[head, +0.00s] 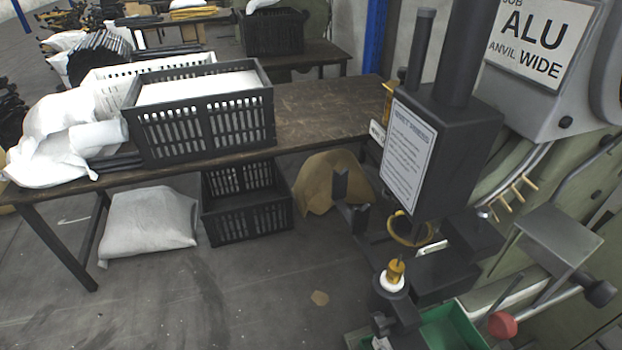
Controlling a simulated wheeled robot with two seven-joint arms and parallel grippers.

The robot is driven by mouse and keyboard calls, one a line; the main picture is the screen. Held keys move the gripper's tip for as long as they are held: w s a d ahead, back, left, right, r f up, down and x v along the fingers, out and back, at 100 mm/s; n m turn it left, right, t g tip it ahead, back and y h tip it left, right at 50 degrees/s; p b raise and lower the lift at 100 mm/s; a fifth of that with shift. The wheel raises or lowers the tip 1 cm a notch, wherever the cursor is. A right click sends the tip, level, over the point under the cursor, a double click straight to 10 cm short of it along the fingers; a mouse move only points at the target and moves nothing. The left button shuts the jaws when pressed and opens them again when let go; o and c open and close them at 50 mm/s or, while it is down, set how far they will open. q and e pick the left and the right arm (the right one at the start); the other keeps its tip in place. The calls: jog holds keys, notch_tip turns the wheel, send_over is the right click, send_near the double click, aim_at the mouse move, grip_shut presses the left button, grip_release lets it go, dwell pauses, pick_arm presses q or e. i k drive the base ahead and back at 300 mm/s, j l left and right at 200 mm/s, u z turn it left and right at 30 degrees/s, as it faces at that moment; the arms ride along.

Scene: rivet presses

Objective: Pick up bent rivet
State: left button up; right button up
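A small brass-coloured piece (396,268) with a thin pin on top sits on a white ring (392,282) on the black lower post of the press (404,312). It stands below the black press head (455,140). It is too small to tell whether the pin is a rivet or whether it is bent. No other rivet can be made out clearly. Neither of my grippers can be recognised in the head view.
A green tray (452,330) lies below the post, beside a red knob (502,324). Brass pegs (515,190) stick out at the right. A wooden table (320,108) with a black crate (205,125) stands at the left. The floor (250,285) left of the press is mostly clear.

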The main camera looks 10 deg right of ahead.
aim_at(483, 213)
jog(key=k+j+z, duration=0.1)
jog(key=z, duration=1.55)
jog(key=k+l, duration=0.05)
jog(key=l, duration=0.05)
